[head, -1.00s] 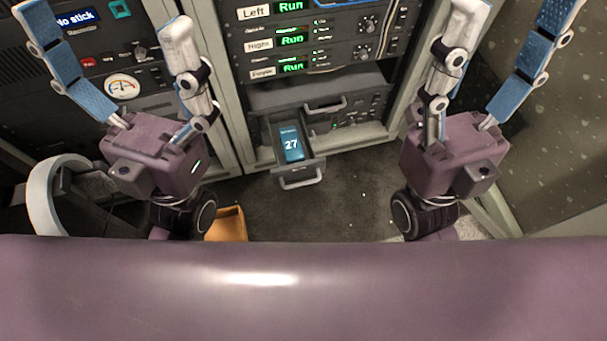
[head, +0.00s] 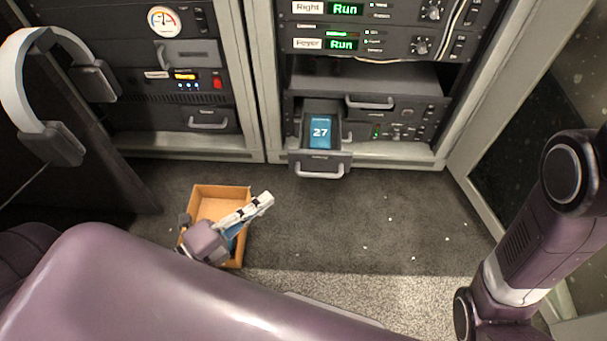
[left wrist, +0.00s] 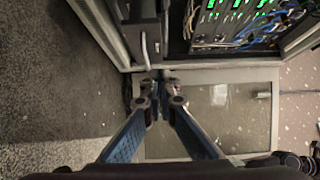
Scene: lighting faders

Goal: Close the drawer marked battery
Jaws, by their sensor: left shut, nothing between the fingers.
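A small drawer (head: 322,170) stands pulled out at the bottom of the middle rack. It has a grey bar handle and a label too small to read; I cannot confirm that it says battery. A blue item (head: 320,132) showing 27 lies inside it. My left gripper (head: 268,197) is shut and empty, low over the orange box, to the left of and nearer than the drawer, not touching it. In the left wrist view its fingers (left wrist: 160,82) meet at the tips, in front of a rack. My right arm shows at the right, but its gripper is out of view.
An orange open box (head: 205,190) sits on the floor below my left gripper. A shut drawer (head: 372,101) is above the open one, and another (head: 210,121) is in the left rack. A white headset (head: 15,80) hangs at the left. Floor before the drawer is clear.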

